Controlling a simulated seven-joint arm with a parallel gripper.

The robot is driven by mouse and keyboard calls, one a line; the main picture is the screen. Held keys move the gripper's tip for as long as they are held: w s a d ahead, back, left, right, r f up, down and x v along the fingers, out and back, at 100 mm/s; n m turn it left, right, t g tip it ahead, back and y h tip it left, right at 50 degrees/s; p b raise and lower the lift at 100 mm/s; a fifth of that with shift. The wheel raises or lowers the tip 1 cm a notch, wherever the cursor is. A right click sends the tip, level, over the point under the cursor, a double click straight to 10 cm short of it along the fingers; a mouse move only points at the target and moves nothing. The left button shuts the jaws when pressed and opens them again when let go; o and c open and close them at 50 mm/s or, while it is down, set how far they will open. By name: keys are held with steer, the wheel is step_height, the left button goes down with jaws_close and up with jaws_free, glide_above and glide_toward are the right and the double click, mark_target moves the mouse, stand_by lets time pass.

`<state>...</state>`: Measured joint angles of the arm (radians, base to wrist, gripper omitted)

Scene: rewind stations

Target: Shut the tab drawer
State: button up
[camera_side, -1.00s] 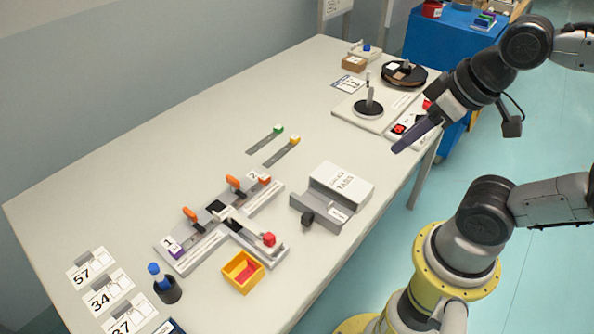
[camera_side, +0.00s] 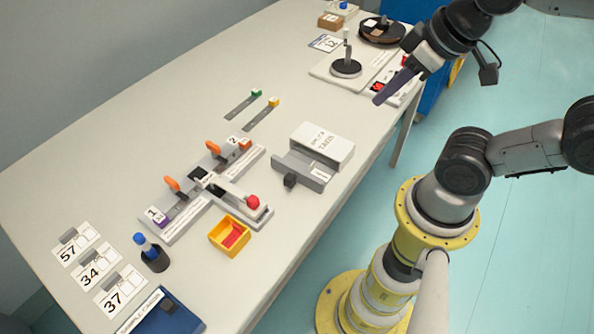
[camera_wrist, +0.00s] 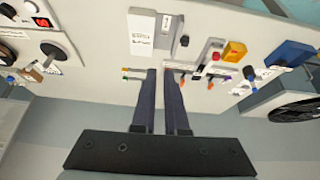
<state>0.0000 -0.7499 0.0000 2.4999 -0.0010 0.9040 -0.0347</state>
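The tab drawer's white box (camera_side: 322,143) sits near the table's front edge in the side view. Its grey drawer (camera_side: 303,171) sticks out of the box at the lower left, with a dark knob (camera_side: 290,180) on its front. The wrist view shows the white box (camera_wrist: 150,32) and the knob (camera_wrist: 184,40) beyond the fingertips. My gripper (camera_side: 380,99) is in the air up and right of the box, apart from it. In the wrist view its two dark fingers (camera_wrist: 160,72) have a narrow empty gap between them.
A grey track with orange handles (camera_side: 195,188) and a yellow bin (camera_side: 230,235) stand left of the drawer. Two slotted strips with green and yellow tabs (camera_side: 262,113) lie behind it. A spindle plate (camera_side: 345,70) stands farther back. The table between is clear.

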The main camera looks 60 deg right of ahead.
steer(key=shift+w+d+r+n, duration=0.2)
steer(key=shift+w+r+n, duration=0.1)
steer(key=shift+r+n, duration=0.2)
steer(key=shift+w+d+r+n, duration=0.2)
steer(key=shift+w+r+n, duration=0.1)
steer(key=shift+r+n, duration=0.2)
jaws_close()
steer(key=w+a+f+n+g+h, duration=0.1)
steer(key=w+a+n+g, duration=0.1)
steer(key=w+a+n, duration=0.3)
steer(key=w+a+f+n+g+h, duration=0.1)
steer(key=w+n, duration=0.3)
steer(key=w, duration=0.3)
steer(key=w+a+f+n+g+h, duration=0.1)
steer(key=w+a+f+n+g, duration=0.1)
steer(key=w+a+f+n, duration=0.4)
steer(key=s+a+f+h, duration=0.1)
steer(key=s+a+f, duration=0.3)
steer(key=a+f, duration=0.4)
steer(key=shift+n+g, duration=0.3)
steer(key=x, duration=1)
steer(key=shift+s+d+r, duration=0.1)
steer(key=shift+s, duration=0.15)
steer(key=shift+d, duration=2)
